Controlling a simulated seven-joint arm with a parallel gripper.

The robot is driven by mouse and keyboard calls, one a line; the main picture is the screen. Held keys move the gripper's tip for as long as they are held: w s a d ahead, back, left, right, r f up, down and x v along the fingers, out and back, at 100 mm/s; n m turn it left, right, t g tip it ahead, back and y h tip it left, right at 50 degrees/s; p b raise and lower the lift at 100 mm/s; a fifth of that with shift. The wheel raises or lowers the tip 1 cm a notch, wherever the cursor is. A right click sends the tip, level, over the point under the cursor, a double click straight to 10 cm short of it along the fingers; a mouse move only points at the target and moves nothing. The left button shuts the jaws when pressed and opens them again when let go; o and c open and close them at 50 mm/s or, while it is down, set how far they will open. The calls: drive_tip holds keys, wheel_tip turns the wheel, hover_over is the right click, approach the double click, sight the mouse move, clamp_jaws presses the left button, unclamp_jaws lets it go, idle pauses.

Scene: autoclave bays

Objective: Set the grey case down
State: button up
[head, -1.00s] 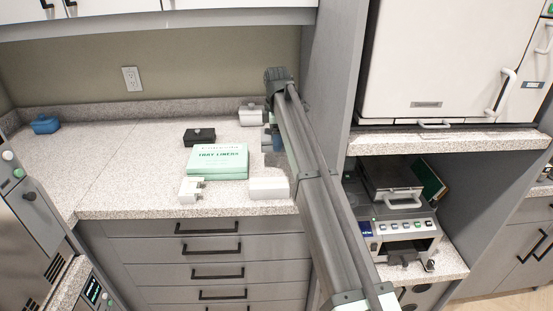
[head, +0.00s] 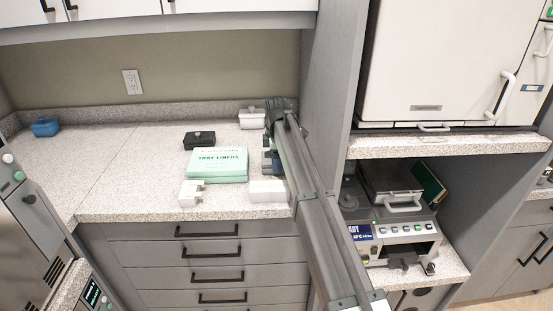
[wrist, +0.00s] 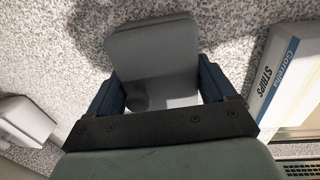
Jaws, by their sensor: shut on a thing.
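The grey case (wrist: 155,50) is between the two blue fingers of my gripper (wrist: 160,92) in the wrist view. My gripper is shut on it, above the speckled counter (wrist: 65,60). A dark shadow lies on the counter beside the case. I cannot tell whether its underside touches the counter. In the head view my gripper (head: 269,160) is low over the right end of the counter (head: 120,170), left of the tall grey panel. My arm hides most of the case there.
A white strips box (head: 267,190) stands in front of my gripper, also in the wrist view (wrist: 275,75). A pale handled case (head: 251,119) stands behind. Green tray liners (head: 217,165), a black case (head: 199,138) and a small white item (head: 190,192) are left. The far-left counter is mostly clear.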

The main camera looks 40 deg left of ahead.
drive_tip(key=o, duration=1.8)
drive_tip(key=shift+f, duration=0.1)
drive_tip(key=shift+c, duration=0.2)
wheel_tip(320, 180, up, 12)
drive_tip(key=s, duration=0.1)
drive_tip(key=shift+d, duration=0.45)
